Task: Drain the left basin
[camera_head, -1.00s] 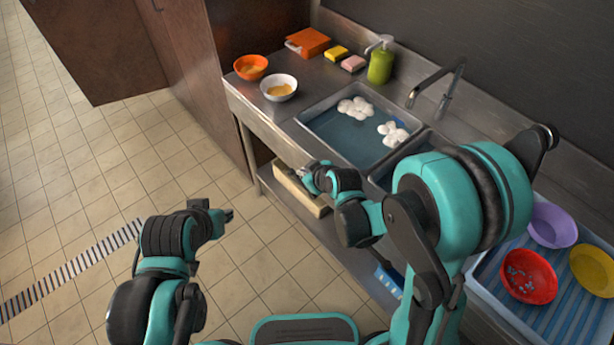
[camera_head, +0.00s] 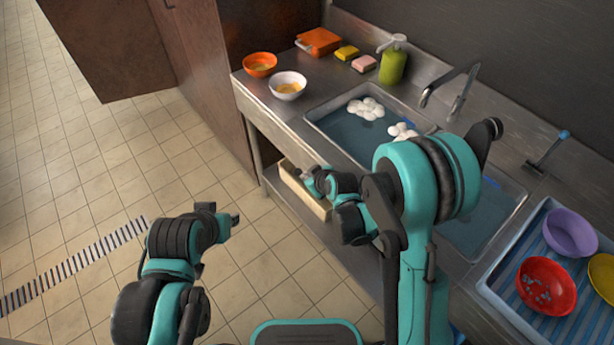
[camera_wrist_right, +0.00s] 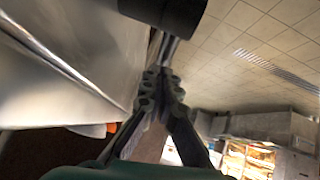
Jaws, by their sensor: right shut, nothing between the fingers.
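The left basin (camera_head: 318,128) is sunk in the steel counter in the head view. It holds bluish water with two clumps of white foam (camera_head: 366,108) on top. No drain or plug shows in it. My right gripper (camera_head: 306,172) is shut and empty, in front of the counter's front edge and apart from the basin. In the right wrist view its fingers (camera_wrist_right: 163,75) are together beside a pale metal surface. My left gripper (camera_head: 236,218) is over the floor at the lower left, away from the counter; its fingers are too small to judge.
A tap (camera_head: 452,85) stands behind the basins. The right basin (camera_head: 512,208), partly behind my right arm, also holds bluish water. Bowls, sponges and a green soap bottle (camera_head: 393,64) are on the counter. The tiled floor is open at left.

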